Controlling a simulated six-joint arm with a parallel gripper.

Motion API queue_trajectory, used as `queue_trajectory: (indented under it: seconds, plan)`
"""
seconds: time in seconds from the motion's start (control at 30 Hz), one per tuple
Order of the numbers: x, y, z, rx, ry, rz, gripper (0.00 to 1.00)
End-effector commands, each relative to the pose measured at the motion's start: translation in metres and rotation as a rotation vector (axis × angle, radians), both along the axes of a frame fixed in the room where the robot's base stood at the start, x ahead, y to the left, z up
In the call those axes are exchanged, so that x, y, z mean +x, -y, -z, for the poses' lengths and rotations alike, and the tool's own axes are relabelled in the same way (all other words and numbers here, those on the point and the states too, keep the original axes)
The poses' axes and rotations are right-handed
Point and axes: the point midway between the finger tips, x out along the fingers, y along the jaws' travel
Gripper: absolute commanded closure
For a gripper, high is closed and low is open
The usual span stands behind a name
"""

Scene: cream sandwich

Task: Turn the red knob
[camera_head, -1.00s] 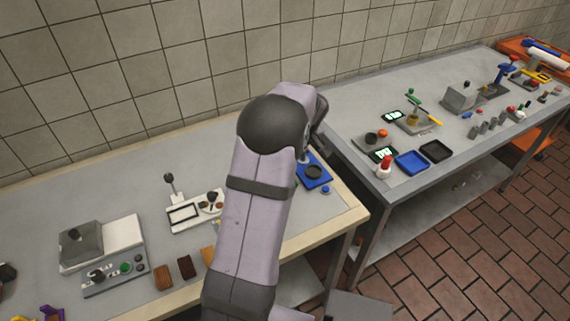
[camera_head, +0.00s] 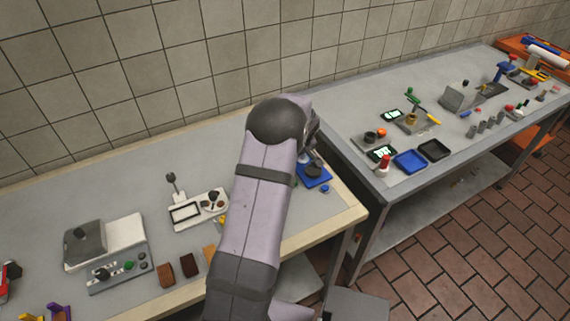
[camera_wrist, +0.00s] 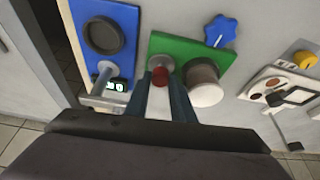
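In the wrist view, a small red knob (camera_wrist: 160,77) sits in front of a round grey disc (camera_wrist: 162,62) on a green board (camera_wrist: 185,46). My gripper (camera_wrist: 160,82) has its two dark fingers apart, one on each side of the red knob. The knob nearly fills the gap at the fingertips; I cannot tell whether they press on it. In the head view my arm hides the gripper, the green board and the knob.
In the wrist view, a white-topped cylinder (camera_wrist: 205,90) stands close to the right finger. A blue star-shaped knob (camera_wrist: 220,31) is beyond it. A blue board with a dark round pad (camera_wrist: 103,35) and a metal bar (camera_wrist: 102,82) are on the left.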

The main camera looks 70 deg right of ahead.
Motion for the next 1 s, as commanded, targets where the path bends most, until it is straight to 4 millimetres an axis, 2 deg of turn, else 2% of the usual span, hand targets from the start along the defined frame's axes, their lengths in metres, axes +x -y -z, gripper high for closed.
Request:
queue_trajectory:
  seconds: [0.03, 0.07, 0.1, 0.47, 1.0]
  plan:
    - [-0.0001, -0.0001, -0.0002, 0.000, 0.000, 0.000, 0.91]
    - [-0.0001, 0.0000, -0.0002, 0.000, 0.000, 0.000, 0.98]
    - [-0.0001, 0.0000, -0.0002, 0.000, 0.000, 0.000, 1.00]
    - [0.0002, -0.0005, -0.0002, 0.000, -0.001, 0.040, 1.00]
    - [0.0027, -0.0025, -0.0035, 0.000, -0.002, 0.394, 1.00]
